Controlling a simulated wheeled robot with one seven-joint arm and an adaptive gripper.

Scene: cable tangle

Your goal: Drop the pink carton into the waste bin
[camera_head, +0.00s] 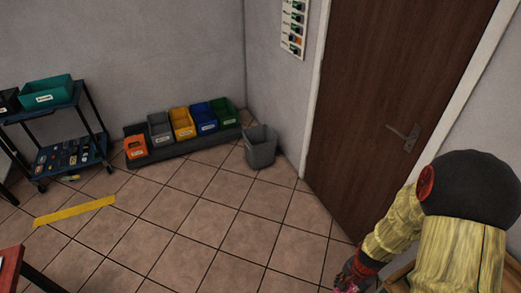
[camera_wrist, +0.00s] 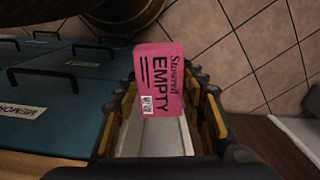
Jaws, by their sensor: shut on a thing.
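The pink carton (camera_wrist: 160,80), with dark lettering including "EMPTY", is between the fingers of my gripper (camera_wrist: 160,95) in the wrist view. My gripper is shut on it. In the head view my gripper (camera_head: 350,278) is at the bottom edge, right of centre, with only a sliver of pink visible beside it. The grey waste bin (camera_head: 259,150) stands on the floor in the corner near the door, well beyond my gripper. Its inside is mostly hidden.
Several coloured bins, including a yellow one (camera_head: 182,124), sit on a low rack left of the waste bin. A cart (camera_head: 70,155) stands farther left. The brown door (camera_head: 390,90) is at right. Tiled floor before the bin is clear. Blue labelled surfaces (camera_wrist: 60,110) show in the wrist view.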

